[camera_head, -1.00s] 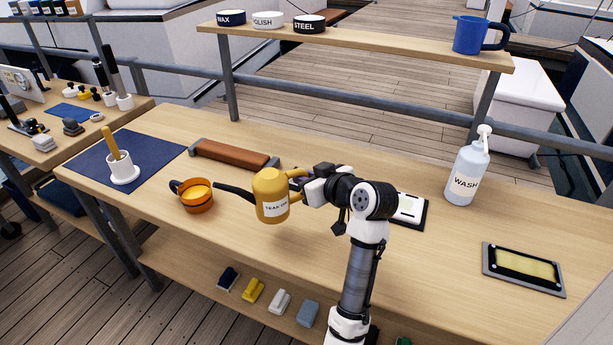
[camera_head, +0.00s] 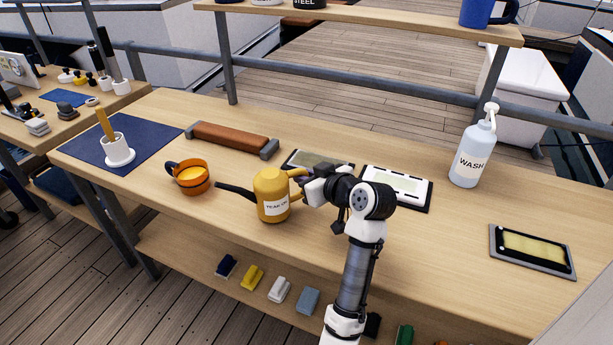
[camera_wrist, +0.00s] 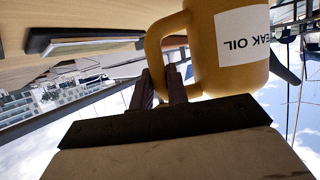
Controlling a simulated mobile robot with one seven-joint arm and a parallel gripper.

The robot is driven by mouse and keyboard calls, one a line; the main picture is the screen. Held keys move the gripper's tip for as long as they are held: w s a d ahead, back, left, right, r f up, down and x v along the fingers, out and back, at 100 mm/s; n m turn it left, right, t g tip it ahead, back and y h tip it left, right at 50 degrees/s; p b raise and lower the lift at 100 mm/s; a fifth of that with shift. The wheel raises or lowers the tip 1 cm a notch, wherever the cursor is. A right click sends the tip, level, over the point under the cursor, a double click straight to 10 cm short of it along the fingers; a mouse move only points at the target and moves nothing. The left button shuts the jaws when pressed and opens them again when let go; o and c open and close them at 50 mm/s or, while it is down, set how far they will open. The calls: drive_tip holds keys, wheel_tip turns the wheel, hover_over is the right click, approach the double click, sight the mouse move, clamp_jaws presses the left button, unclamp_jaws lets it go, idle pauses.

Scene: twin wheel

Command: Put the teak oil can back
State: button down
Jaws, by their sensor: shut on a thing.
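The yellow teak oil can (camera_head: 272,190), with a dark spout pointing left and a white label, is upright over the front middle of the bench. I cannot tell whether its base touches the wood. My gripper (camera_head: 306,186) is shut on the can's handle from the right. In the wrist view the can (camera_wrist: 215,60) appears upside down, with my gripper (camera_wrist: 165,88) at its handle loop. The far finger is partly hidden by the handle.
An orange cup (camera_head: 190,180) stands left of the can. A brown padded bar (camera_head: 232,139) lies behind. Two framed pads, one pale (camera_head: 398,184), lie behind my wrist. A wash bottle (camera_head: 472,155) and yellow pad tray (camera_head: 532,251) are right. Bare wood lies right of my arm.

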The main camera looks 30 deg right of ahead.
drive_tip(key=shift+f+b, duration=0.3)
drive_tip(key=c, duration=1.3)
unclamp_jaws()
drive_tip(key=shift+s, duration=0.1)
drive_tip(key=b+v, duration=0.2)
drive_tip(key=v, duration=1.1)
drive_tip(key=shift+s+r, duration=0.15)
drive_tip(key=shift+s, duration=0.15)
